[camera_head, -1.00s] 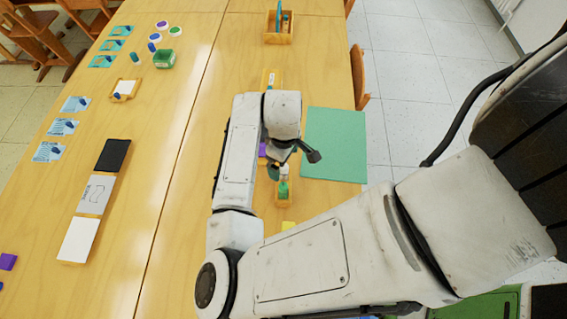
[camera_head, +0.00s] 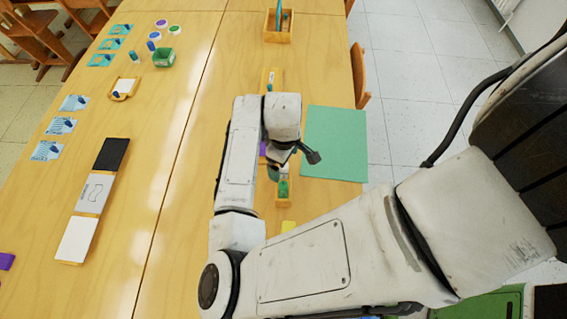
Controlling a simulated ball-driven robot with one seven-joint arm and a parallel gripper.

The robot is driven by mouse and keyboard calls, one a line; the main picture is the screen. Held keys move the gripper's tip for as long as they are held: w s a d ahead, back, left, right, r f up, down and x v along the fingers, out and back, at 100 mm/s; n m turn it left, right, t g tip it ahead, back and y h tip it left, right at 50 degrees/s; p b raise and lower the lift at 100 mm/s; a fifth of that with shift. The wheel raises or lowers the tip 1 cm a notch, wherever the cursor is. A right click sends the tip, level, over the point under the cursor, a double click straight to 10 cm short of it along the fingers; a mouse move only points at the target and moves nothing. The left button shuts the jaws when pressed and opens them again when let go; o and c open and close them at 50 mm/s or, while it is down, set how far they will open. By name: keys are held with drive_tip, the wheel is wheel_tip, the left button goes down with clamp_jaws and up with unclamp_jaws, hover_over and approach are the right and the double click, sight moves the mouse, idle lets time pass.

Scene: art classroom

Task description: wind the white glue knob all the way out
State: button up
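A small green glue holder (camera_head: 283,188) stands in a narrow wooden tray (camera_head: 284,203) on the table, right of the middle. Its pale top shows only as a sliver, just under my gripper (camera_head: 284,168). My gripper points down at the top of the glue, with a dark finger part on the left and a dark bracket sticking out to the right. The fingertips are small and partly hidden by my wrist, so I cannot tell whether they touch the white knob or how far apart they are.
A green mat (camera_head: 335,144) lies to the right. A yellow block (camera_head: 288,226) is in front, a purple one (camera_head: 262,149) beside my wrist.

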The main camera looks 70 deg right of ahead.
drive_tip(key=shift+f, duration=0.5)
drive_tip(key=c, duration=1.5)
drive_tip(key=m, duration=0.5)
drive_tip(key=shift+b, duration=0.35)
drive_tip(key=m, duration=0.6)
drive_tip(key=shift+b, duration=0.3)
